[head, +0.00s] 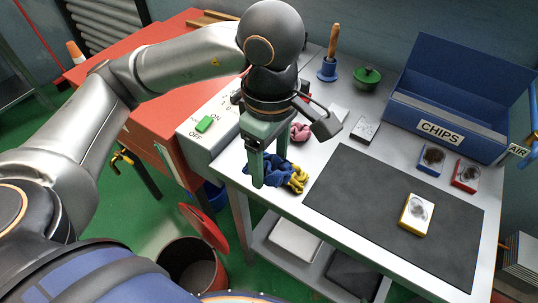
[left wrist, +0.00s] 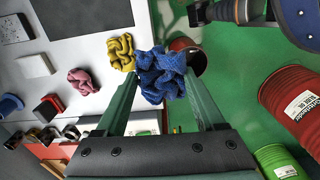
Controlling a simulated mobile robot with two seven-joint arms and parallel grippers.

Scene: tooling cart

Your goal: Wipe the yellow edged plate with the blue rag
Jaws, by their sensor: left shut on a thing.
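The yellow edged plate (head: 416,214) lies on the dark mat (head: 345,195), with a grey smudge on its face. My left gripper (head: 268,170) points down at the left end of the cart top, shut on the blue rag (head: 254,180). The crumpled blue rag (left wrist: 160,72) also shows between the two green fingers in the left wrist view. A yellow rag (head: 297,180) lies right beside it, seemingly touching it. Part of the blue rag is hidden behind the fingers. My right gripper is not in view.
A pink rag (head: 300,131) lies behind the gripper. A green pot (head: 367,78) and a blue-based wooden handle (head: 328,68) stand at the back. The mat's left half is clear.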

